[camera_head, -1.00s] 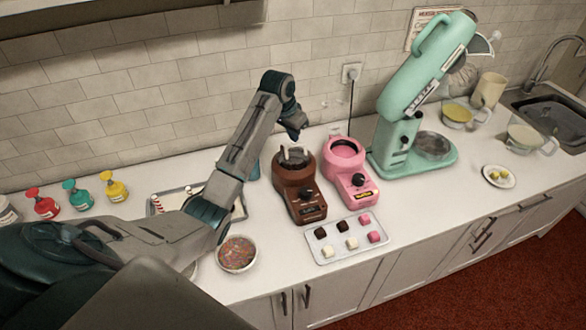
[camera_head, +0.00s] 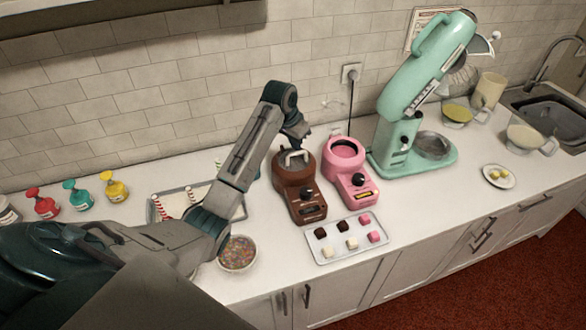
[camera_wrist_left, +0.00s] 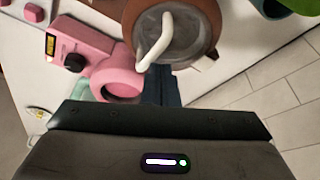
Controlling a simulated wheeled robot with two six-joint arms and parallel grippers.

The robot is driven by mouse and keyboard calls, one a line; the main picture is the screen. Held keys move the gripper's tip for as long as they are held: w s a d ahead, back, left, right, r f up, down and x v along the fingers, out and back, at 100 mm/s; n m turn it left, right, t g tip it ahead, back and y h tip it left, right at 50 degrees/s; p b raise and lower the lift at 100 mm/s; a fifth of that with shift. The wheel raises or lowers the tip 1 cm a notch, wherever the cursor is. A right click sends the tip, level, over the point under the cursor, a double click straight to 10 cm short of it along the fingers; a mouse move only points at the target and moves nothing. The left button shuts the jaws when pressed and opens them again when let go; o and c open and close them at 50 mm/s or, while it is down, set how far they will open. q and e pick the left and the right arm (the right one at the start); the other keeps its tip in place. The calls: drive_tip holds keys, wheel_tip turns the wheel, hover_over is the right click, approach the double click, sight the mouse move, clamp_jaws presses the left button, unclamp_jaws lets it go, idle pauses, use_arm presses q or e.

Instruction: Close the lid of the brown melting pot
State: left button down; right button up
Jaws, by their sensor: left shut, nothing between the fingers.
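The brown melting pot (camera_head: 305,203) stands on the counter. Its lid (camera_head: 297,166) appears to lie over the opening, with a pale curved handle (camera_head: 291,156) on top; whether it sits fully flush I cannot tell. In the left wrist view the lid's handle (camera_wrist_left: 154,42) crosses the greyish lid inside the brown rim (camera_wrist_left: 208,30). My left gripper (camera_head: 303,142) is shut and empty, just behind and above the pot's back edge. Its dark fingers (camera_wrist_left: 161,88) show beside the pot in the left wrist view. My right gripper is out of view.
A pink melting pot (camera_head: 352,180) stands close on the right, with a green stand mixer (camera_head: 408,120) beyond. A tray of chocolate cubes (camera_head: 347,241) lies in front. A sprinkle bowl (camera_head: 238,253) stands left, near my arm. The tiled wall is behind.

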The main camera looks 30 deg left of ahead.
use_arm(q)
wheel_tip(320, 180, up, 6)
idle(0.7)
idle(0.3)
drive_tip(key=shift+f, duration=0.1)
